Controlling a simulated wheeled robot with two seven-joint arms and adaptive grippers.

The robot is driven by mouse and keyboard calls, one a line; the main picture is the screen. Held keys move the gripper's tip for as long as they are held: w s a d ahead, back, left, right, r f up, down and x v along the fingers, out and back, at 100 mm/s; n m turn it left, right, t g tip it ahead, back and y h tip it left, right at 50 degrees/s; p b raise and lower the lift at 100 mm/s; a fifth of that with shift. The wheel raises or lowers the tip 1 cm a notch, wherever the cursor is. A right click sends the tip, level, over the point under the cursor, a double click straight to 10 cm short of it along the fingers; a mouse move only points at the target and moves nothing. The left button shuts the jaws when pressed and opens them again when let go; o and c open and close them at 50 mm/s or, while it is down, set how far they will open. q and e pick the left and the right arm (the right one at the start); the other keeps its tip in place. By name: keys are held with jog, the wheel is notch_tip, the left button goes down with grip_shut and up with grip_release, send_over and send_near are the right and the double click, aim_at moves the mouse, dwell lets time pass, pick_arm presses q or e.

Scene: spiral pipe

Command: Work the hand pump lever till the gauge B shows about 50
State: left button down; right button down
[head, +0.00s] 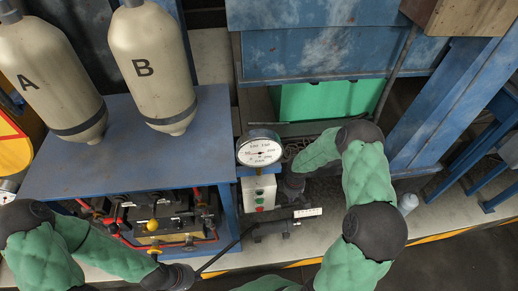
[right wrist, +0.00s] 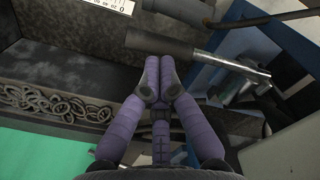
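A round white gauge (head: 260,150) stands at centre above a pale box with colored buttons (head: 258,193). I cannot read its needle or tell if it is gauge B. A dark handle (right wrist: 165,42) on a metal rod (right wrist: 230,64) crosses the right wrist view; I take it for the pump lever. My right gripper (right wrist: 159,65) has its fingertips together at the handle's near side, with no handle visible between them. In the head view the right gripper (head: 291,187) is beside the button box. My left gripper (head: 183,279) is low at left; its fingers are unclear.
Tank A (head: 50,75) and tank B (head: 152,65) are above a blue bench (head: 70,160). A thin black line (head: 222,255) runs between the left gripper and a dark cylinder (head: 272,231) beside a white scale (head: 308,212). A green panel (head: 330,100) is behind.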

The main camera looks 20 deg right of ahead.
jog(key=shift+f+b, duration=2.75)
jog(key=shift+f, duration=0.55)
jog(key=shift+f+b, duration=0.6)
jog(key=shift+f, duration=0.6)
notch_tip(320, 180, up, 10)
jog(key=p, duration=0.8)
send_over(289, 205)
jog(key=shift+w+d+r, duration=0.1)
jog(key=shift+w+d, duration=0.15)
jog(key=shift+d, duration=0.1)
